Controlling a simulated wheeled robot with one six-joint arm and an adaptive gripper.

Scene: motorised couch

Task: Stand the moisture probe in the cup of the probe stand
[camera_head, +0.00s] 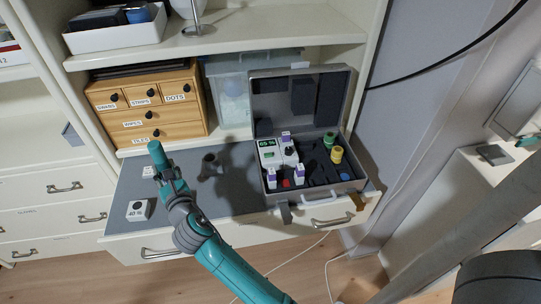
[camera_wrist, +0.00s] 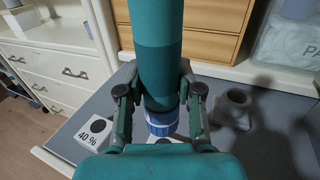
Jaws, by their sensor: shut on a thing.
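My gripper (camera_head: 170,180) is shut on a thick teal cylinder, which I take for the moisture probe (camera_head: 157,153). In the wrist view the probe (camera_wrist: 157,45) stands roughly upright between the two fingers (camera_wrist: 158,95), with a blue collar near its lower end. Its very tip is hard to make out. A grey cup-shaped piece, apparently the probe stand (camera_head: 210,166), stands on the grey worktop to the right of my gripper. In the wrist view the stand (camera_wrist: 232,108) is right of the fingers and apart from the probe, its round mouth facing up.
A white block marked 40 % (camera_head: 138,210) sits at the worktop's left front. Another white block (camera_head: 148,172) is beside my gripper. An open grey case (camera_head: 263,186) with bottles and meters stands at right. Wooden drawers (camera_head: 185,112) stand behind. Grey worktop (camera_head: 240,190) is clear between stand and case.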

